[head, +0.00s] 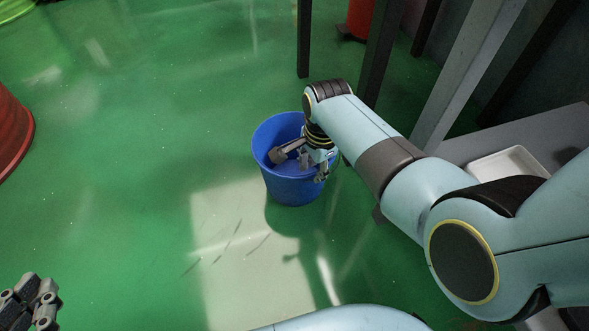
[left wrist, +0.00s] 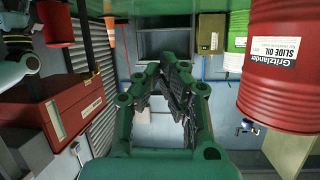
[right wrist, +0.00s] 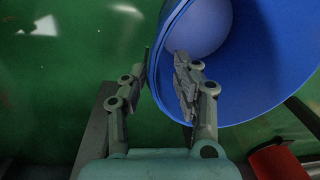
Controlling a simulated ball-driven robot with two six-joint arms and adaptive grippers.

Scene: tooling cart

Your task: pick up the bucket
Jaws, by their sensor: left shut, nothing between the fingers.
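A blue bucket (head: 290,190) stands upright on the green floor. My right gripper (head: 319,172) is at its right rim. In the right wrist view the bucket (right wrist: 245,90) fills the upper right. There my right gripper (right wrist: 162,68) is open, one finger inside the bucket and the other outside, with the wall between them. A clear gap shows on the inner side; whether the outer finger touches the wall I cannot tell. My left gripper (head: 32,298) is at the lower left of the head view, far from the bucket. In the left wrist view it (left wrist: 172,65) is shut and empty.
A grey shelf with a white tray (head: 508,163) is at the right, beside dark posts (head: 378,55). A red drum (head: 8,135) stands at the left edge. The green floor left of the bucket is clear. The left wrist view shows a red oil drum (left wrist: 285,75).

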